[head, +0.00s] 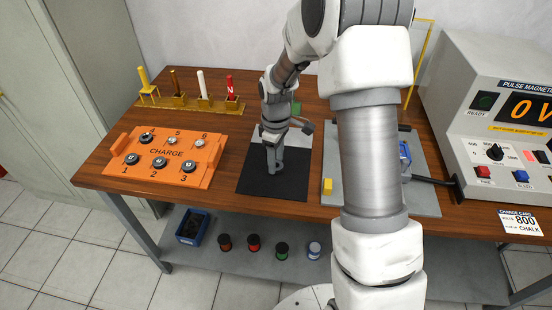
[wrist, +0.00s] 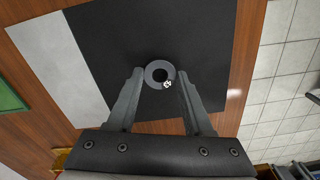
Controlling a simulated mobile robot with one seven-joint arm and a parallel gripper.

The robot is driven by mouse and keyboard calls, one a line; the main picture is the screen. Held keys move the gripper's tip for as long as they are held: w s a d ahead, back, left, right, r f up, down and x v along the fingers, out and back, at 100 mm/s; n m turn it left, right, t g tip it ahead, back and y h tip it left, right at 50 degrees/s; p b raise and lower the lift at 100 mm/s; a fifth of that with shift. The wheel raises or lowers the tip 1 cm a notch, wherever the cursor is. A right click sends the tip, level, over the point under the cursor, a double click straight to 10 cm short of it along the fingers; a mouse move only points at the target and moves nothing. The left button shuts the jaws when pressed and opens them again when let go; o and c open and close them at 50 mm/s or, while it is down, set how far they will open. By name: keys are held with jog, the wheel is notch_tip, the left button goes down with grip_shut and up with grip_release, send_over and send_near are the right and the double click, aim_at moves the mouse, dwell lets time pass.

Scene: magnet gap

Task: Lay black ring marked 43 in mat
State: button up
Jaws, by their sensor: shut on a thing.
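The black mat (head: 292,186) lies on the wooden table, with a pale grey panel along its far side. In the wrist view the mat (wrist: 110,40) is under my gripper, with the pale panel (wrist: 60,55) at left. My gripper (head: 271,171) points down over the mat. The ring is hidden in the head view. I cannot tell whether it touches the mat.
An orange charge tray (head: 170,178) with several dark round pieces stands left of the mat. Coloured sticks in a yellow rack (head: 205,104) stand behind. A grey plate (head: 425,195) with a yellow block (head: 327,187) and the pulse magnet unit (head: 500,110) are at right.

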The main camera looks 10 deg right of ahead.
jog(key=shift+f, duration=0.1)
jog(key=o, duration=1.3)
jog(key=shift+o, duration=0.2)
jog(key=shift+c, duration=0.3)
jog(key=c, duration=0.5)
jog(key=shift+o, duration=0.2)
jog(key=shift+r+p, duration=1.75)
jog(key=shift+r, duration=0.55)
